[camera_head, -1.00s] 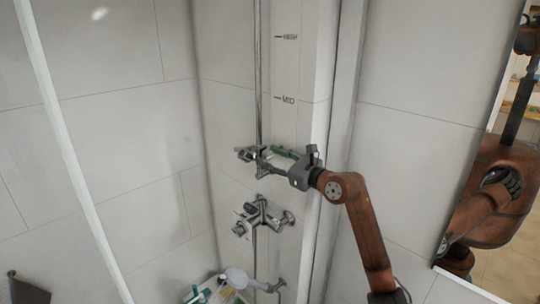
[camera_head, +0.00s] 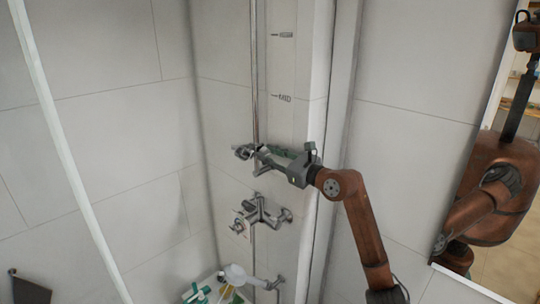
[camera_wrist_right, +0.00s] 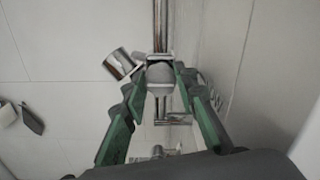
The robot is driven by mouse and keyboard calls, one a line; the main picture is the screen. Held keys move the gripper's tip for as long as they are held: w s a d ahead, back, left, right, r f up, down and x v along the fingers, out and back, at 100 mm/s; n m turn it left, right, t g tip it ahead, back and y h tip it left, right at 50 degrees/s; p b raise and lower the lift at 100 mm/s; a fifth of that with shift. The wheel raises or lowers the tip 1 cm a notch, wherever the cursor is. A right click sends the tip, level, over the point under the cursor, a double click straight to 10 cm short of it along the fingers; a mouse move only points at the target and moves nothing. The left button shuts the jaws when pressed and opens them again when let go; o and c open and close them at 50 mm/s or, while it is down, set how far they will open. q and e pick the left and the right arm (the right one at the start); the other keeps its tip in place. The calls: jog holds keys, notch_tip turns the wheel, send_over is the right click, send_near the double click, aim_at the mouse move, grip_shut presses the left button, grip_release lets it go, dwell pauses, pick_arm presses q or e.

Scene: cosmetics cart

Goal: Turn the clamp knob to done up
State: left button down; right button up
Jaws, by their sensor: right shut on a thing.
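The slider clamp, with a chrome holder cup (camera_head: 243,152), sits on the vertical rail (camera_head: 255,70) at the middle of the head view. The cup also shows in the right wrist view (camera_wrist_right: 120,64), tilted to the left of the rail. The grey clamp knob (camera_wrist_right: 160,75) lies between the fingertips in the wrist view. My right gripper (camera_head: 263,153), with green finger pads, reaches in from the right and is shut on the knob (camera_wrist_right: 160,78). The fingers largely hide the knob in the head view. My left gripper is not in view.
A chrome mixer tap (camera_head: 258,218) is on the wall below the clamp. A white hand shower (camera_head: 240,275) and items in a tray are lower down. MID (camera_head: 283,98) is marked on the wall. A mirror (camera_head: 490,190) at right reflects my body.

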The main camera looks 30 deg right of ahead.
jog(key=shift+d+r+m, duration=0.1)
jog(key=shift+m, duration=0.2)
jog(key=m+p, duration=0.3)
jog(key=m, duration=0.2)
jog(key=shift+d+r, duration=0.1)
jog(key=shift+r, duration=0.05)
jog(key=m+p, duration=0.3)
jog(key=m, duration=0.2)
jog(key=m+p, duration=0.5)
jog(key=shift+w+d, duration=0.1)
jog(key=shift+f+m+p, duration=0.25)
jog(key=shift+m+p, duration=1.05)
jog(key=shift+p, duration=0.3)
jog(key=o, duration=1.2)
jog(key=shift+w+d+f, duration=0.1)
jog(key=shift+f, duration=0.1)
jog(key=shift+c, duration=0.2)
